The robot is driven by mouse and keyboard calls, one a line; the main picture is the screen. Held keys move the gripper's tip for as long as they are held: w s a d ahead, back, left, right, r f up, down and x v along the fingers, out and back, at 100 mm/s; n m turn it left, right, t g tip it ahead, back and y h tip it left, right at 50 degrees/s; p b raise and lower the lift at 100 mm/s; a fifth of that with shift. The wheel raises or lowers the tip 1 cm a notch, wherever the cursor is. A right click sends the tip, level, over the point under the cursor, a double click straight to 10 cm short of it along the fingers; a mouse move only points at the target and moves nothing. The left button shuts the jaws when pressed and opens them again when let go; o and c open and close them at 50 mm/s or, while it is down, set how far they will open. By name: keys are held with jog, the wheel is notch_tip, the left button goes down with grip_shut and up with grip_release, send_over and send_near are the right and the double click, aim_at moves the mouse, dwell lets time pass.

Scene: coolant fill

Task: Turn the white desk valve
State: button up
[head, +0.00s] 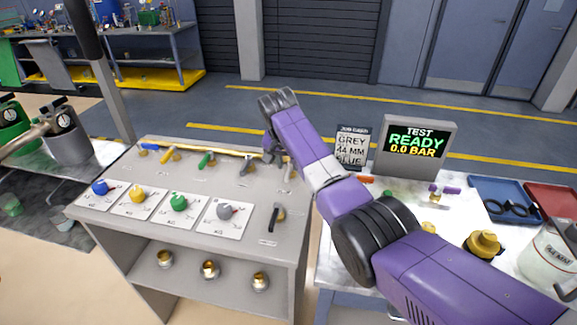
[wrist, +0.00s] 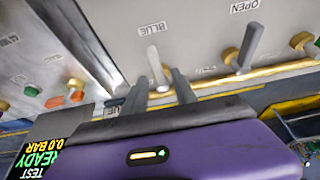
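The white desk valve shows as a short pale lever (head: 289,172) at the right end of the valve row along the desk's back edge. In the wrist view its white lever (wrist: 153,57) stands under a label reading BLUE. My gripper (wrist: 158,76) is open, with one dark finger on each side of the white lever in that view. A gap shows between the lever and each finger; I cannot tell how deep the lever sits between them. In the head view my purple arm mostly hides my gripper (head: 270,150).
A grey valve lever (wrist: 248,46) with a brass body, labelled OPEN, stands beside it. Green (head: 207,160) and yellow (head: 172,154) levers are further left. A sign (head: 351,148) reads GREY, 44 MM, BLUE. The test display (head: 416,143) reads READY, 0.0 BAR.

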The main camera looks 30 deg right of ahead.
jog(key=shift+b+v, duration=0.3)
jog(key=shift+v, duration=2.8)
